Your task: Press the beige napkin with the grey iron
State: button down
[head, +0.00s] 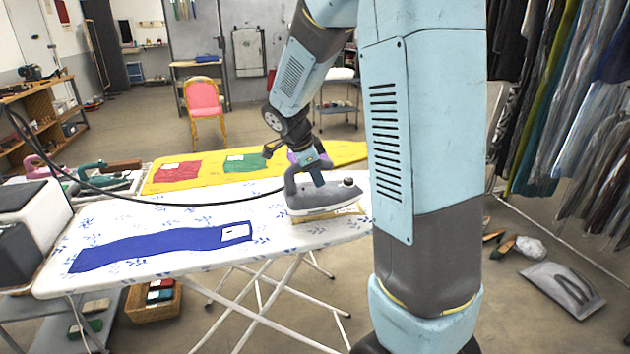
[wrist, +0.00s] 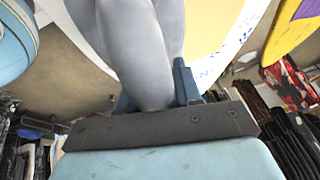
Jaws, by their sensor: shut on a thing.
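The grey iron (head: 325,196) is at the right part of the white, blue-patterned ironing board (head: 130,225). My gripper (head: 307,165) is shut on its handle; in the wrist view the grey handle (wrist: 140,50) sits between the jaws. The iron looks about level, its tip to the right. The beige napkin (head: 350,211) shows as a strip along and beneath the iron's right front edge; the rest is hidden. A pale yellow patch (wrist: 207,25) beside the iron in the wrist view seems to be the napkin. I cannot tell whether the soleplate touches it.
A blue cloth (head: 160,243) with a white label lies on the board's left part. Behind is a yellow board (head: 290,158) with a red cloth (head: 178,171) and a green cloth (head: 246,162). The iron's cord (head: 150,203) runs left. Hanging clothes (head: 575,100) fill the right side.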

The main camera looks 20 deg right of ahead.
jog(key=shift+r, duration=2.15)
